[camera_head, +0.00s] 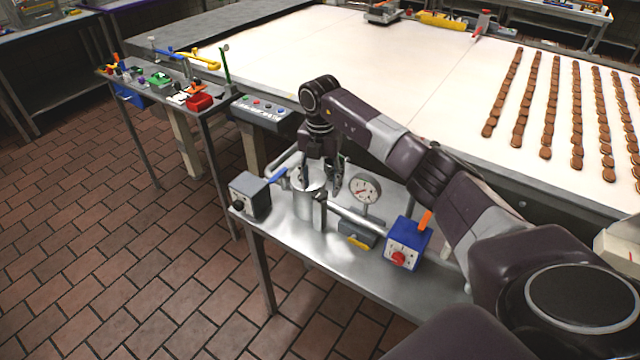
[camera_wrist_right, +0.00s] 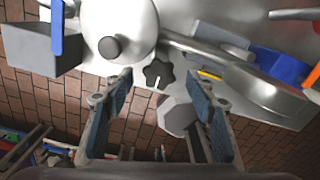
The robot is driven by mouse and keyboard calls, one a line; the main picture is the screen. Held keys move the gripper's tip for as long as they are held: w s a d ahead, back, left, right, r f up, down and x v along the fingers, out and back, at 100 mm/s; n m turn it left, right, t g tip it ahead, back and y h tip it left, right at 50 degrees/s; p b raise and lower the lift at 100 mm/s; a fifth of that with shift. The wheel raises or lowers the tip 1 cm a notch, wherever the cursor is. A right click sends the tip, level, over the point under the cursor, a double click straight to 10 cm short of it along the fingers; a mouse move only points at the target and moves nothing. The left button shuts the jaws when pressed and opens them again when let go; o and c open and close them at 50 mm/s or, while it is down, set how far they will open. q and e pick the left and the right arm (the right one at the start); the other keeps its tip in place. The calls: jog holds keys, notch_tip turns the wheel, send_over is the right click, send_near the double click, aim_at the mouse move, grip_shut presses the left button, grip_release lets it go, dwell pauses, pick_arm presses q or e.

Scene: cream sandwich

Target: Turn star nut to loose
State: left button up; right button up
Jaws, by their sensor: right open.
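The star nut (camera_wrist_right: 158,73) is a small black star-shaped knob with a pale mark, in the right wrist view. It sits beside a round metal vessel (camera_wrist_right: 140,20) and below a metal pipe. My right gripper (camera_wrist_right: 161,82) is open, with one finger on each side of the nut in that picture. No contact with the nut can be made out. In the head view my right gripper (camera_head: 335,178) points down over the metal vessel (camera_head: 303,203) on the steel table. I cannot make out the nut clearly there. My left gripper is not in view.
A grey box with a blue lever (camera_head: 250,194) stands left of the vessel. A pressure gauge (camera_head: 365,189) and a blue box with a red knob (camera_head: 407,245) stand to the right. A grey octagonal part (camera_wrist_right: 177,117) lies below the nut in the wrist view.

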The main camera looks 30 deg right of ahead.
jog(key=shift+f, duration=0.65)
jog(key=c, duration=1.2)
jog(key=shift+o, duration=0.2)
